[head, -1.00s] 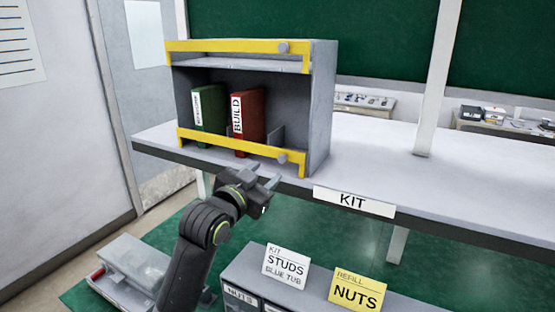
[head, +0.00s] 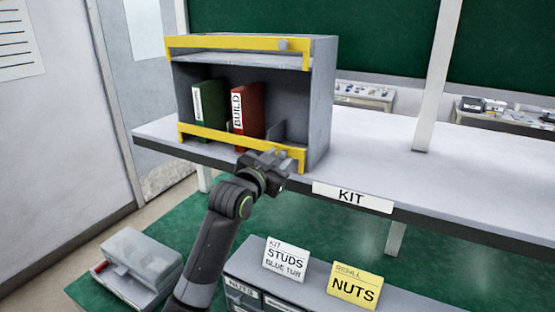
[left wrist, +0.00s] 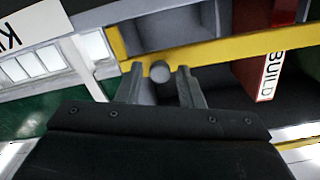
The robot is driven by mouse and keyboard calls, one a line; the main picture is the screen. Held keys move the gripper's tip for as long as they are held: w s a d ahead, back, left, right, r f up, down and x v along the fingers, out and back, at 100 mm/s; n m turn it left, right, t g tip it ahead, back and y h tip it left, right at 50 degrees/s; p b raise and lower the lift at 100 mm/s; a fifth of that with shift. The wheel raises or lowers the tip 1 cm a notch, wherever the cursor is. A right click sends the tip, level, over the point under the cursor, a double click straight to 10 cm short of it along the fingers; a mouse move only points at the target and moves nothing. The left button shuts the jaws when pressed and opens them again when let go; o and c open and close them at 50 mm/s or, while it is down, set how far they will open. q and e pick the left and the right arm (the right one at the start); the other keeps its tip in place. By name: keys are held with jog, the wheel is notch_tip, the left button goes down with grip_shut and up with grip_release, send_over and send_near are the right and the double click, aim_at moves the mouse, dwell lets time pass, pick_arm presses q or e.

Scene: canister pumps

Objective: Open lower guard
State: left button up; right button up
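The lower guard (head: 215,137) is a yellow bar across the lower front of a grey cabinet (head: 320,105) and is closed. It also shows in the left wrist view (left wrist: 225,50), with a round grey knob (left wrist: 160,72) near its end. My left gripper (head: 272,158) is at the right end of this guard and hides the knob in the head view. In the left wrist view, my left gripper (left wrist: 160,76) is open, its fingertips on either side of the knob with small gaps. My right gripper is not in view.
An upper yellow guard (head: 230,43) with its own knob spans the cabinet top. A green binder (head: 210,105) and a red BUILD binder (head: 248,108) stand behind the lower guard. The bench (head: 430,180) is clear to the right. Sign cards (head: 355,286) stand below.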

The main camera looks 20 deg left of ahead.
pick_arm(q)
grip_shut()
jog(key=f+t+b, duration=0.1)
jog(key=t+b, duration=0.1)
jog(key=b, duration=0.2)
jog(key=s+f+t+b, duration=0.1)
jog(key=t+b, duration=0.1)
jog(key=b, duration=0.2)
jog(key=s+f+t+h+b, duration=0.1)
jog(key=b, duration=0.4)
jog(key=shift+a+f+t, duration=0.15)
jog(key=shift+f+t, duration=0.15)
jog(key=shift+t, duration=0.1)
jog(key=shift+f+t+b, duration=0.15)
jog(key=shift+t+b, duration=0.45)
jog(key=shift+b, duration=0.45)
jog(key=shift+o, duration=1.3)
grip_release()
jog(key=shift+s, duration=0.1)
